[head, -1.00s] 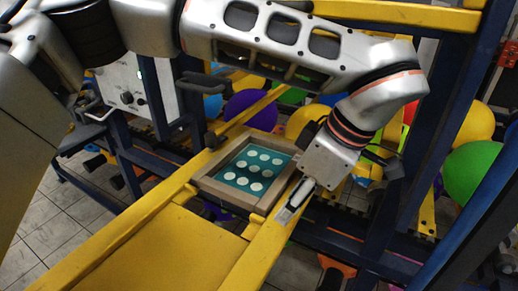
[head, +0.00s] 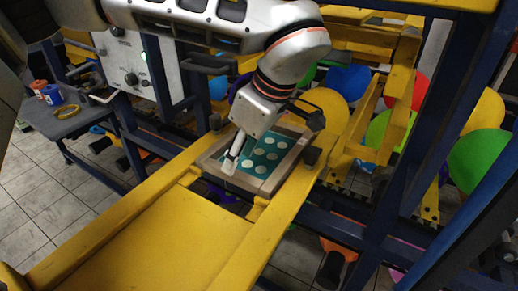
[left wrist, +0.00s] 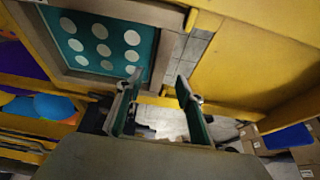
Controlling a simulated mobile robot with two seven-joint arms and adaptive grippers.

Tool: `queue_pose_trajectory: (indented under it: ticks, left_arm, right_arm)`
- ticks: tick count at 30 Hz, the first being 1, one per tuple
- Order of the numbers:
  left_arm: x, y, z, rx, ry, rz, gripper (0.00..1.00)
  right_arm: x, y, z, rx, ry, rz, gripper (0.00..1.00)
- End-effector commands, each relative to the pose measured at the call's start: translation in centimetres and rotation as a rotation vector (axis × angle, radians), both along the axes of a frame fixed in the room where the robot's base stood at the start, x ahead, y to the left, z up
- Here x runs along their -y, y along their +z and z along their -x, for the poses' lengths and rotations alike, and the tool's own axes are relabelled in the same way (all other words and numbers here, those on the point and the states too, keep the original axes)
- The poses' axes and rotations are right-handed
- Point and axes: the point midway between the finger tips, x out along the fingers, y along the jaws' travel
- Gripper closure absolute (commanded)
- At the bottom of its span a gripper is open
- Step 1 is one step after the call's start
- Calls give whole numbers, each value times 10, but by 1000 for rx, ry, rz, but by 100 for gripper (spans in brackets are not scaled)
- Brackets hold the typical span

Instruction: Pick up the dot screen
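The dot screen (head: 274,143) is a teal panel with several white dots in a wooden frame. It lies across the yellow rails in the head view, and part of it is hidden by my left arm. My left gripper (head: 230,165) is over the front edge of the frame, pointing down. In the left wrist view the dot screen (left wrist: 74,47) is at the upper left. My left gripper (left wrist: 160,105) shows two fingers spread apart there, near the frame's lower right corner. I cannot tell whether a finger touches the frame. My right gripper is not in view.
A yellow plate (head: 170,245) lies in front of the screen between yellow rails. Blue uprights (head: 385,210) stand to the right. Balloons (head: 480,160) lie behind. A small table (head: 65,120) with cups is at the left. A dark knob (head: 312,156) sits by the frame's right side.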

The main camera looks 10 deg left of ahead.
Motion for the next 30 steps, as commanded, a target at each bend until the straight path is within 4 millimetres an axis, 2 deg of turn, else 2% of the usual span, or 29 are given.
queue_pose_trajectory:
  ticks: [12, 19, 23, 24, 30]
  left_arm:
    - [-17, -44, -5, -3, 0, 0, 63]
    - [-17, -45, -6, 0, 0, 0, 63]
    - [-17, -45, -6, -1, 0, 0, 97]
    - [-17, -45, -6, -1, 0, 0, 100]
    - [-17, -45, -6, 0, 1, 0, 100]
  right_arm:
    - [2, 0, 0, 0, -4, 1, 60]
    - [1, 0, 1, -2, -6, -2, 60]
    - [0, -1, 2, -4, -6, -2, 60]
    - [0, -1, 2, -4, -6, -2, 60]
    - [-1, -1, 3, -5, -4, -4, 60]
